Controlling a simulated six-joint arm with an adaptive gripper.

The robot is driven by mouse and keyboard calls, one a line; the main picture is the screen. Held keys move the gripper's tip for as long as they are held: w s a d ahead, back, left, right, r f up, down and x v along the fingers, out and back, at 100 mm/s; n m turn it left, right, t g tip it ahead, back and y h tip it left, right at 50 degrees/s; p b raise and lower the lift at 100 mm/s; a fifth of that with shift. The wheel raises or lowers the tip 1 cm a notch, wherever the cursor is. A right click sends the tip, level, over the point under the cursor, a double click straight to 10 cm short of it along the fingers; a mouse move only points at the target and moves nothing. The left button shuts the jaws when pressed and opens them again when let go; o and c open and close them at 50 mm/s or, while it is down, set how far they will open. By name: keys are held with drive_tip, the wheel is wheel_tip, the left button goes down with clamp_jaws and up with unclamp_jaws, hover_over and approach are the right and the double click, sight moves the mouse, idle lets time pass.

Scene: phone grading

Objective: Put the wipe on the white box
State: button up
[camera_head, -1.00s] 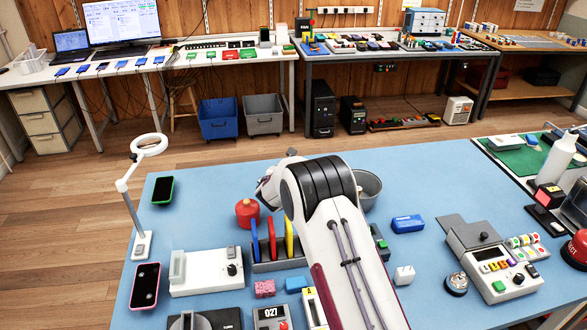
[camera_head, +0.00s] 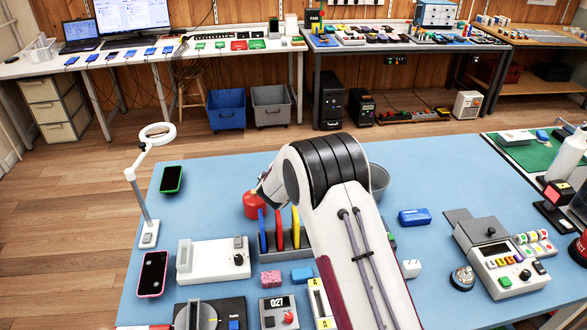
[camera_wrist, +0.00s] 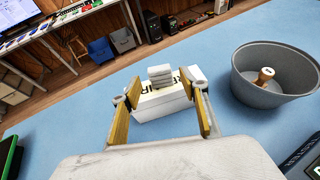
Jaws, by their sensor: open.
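My gripper (camera_wrist: 160,82) is open. Its two fingers with tan pads stand on either side of the stack and the box's near part, with gaps visible. In the head view my arm hides the box, the wipe and the fingertips.
A rack (camera_head: 290,252) with coloured plates is nearer.

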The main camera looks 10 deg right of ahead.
drive_tip(key=v, duration=0.7)
idle(0.9)
drive_tip(key=s+d+r+m+g+h, duration=0.3)
drive_tip(key=s+d+r+m, duration=0.6)
drive_tip(key=s+d+r, duration=0.15)
drive_tip(key=s+d+r+m+g, duration=0.1)
drive_tip(key=s+d+r+m, duration=0.2)
drive_tip(key=s, duration=0.4)
drive_tip(key=s+d+r+m+g, duration=0.2)
drive_tip(key=s+r+m, duration=0.1)
drive_tip(key=s+m, duration=0.25)
drive_tip(key=s+a+m+g+y, duration=0.25)
drive_tip(key=s+m, duration=0.55)
drive_tip(key=s, duration=0.8)
drive_tip(key=s+a+f+m+t+y, duration=0.1)
drive_tip(key=s+a+m+y, duration=0.4)
drive_tip(key=s+a, duration=0.4)
drive_tip(key=s+m, duration=0.1)
drive_tip(key=s, duration=0.1)
drive_tip(key=shift+s+t, duration=0.35)
